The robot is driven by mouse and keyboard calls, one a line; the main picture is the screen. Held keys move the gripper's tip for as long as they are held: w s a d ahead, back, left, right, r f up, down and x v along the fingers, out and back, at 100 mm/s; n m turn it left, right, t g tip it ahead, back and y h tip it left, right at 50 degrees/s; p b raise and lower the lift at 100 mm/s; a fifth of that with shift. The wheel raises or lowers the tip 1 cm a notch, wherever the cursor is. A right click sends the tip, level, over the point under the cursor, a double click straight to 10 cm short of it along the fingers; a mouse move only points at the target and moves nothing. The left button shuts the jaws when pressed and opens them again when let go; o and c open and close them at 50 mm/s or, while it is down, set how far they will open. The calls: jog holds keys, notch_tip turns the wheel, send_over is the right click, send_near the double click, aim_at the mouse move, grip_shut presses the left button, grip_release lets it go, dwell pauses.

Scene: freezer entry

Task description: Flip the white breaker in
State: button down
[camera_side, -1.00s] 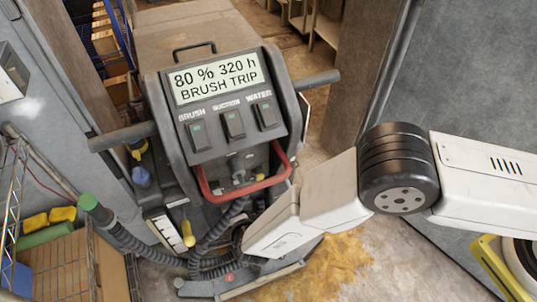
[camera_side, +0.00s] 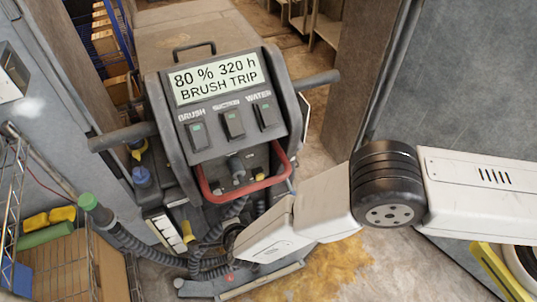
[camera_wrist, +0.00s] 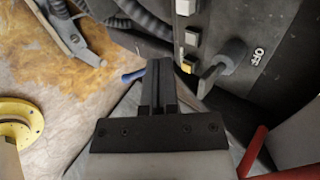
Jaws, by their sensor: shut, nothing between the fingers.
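In the side view my white wrist reaches the lower front of the scrubber (camera_side: 215,110), and my fingertips cannot be made out there. The display (camera_side: 216,77) reads "80 % 320 h BRUSH TRIP".
A grey lever (camera_wrist: 225,62) marked OFF juts out right of the buttons. A red handle (camera_side: 245,190) curves across the scrubber's front and also shows at the wrist view's lower right. Hoses (camera_side: 125,235) run low at left. A yellow round part (camera_wrist: 20,122) lies left.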

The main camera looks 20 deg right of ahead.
jog(key=w+r+x, duration=0.2)
jog(key=x, duration=0.9)
jog(key=shift+w+f, duration=0.25)
jog(key=shift+w, duration=0.05)
dwell(0.5)
jog(key=shift+w, duration=0.1)
dwell(0.4)
jog(key=shift+w, duration=0.85)
jog(key=shift+s, duration=0.2)
jog(key=s+f+v, duration=0.1)
jog(key=f+v, duration=0.1)
jog(key=v, duration=1.1)
jog(key=shift+s, duration=0.35)
dwell(0.7)
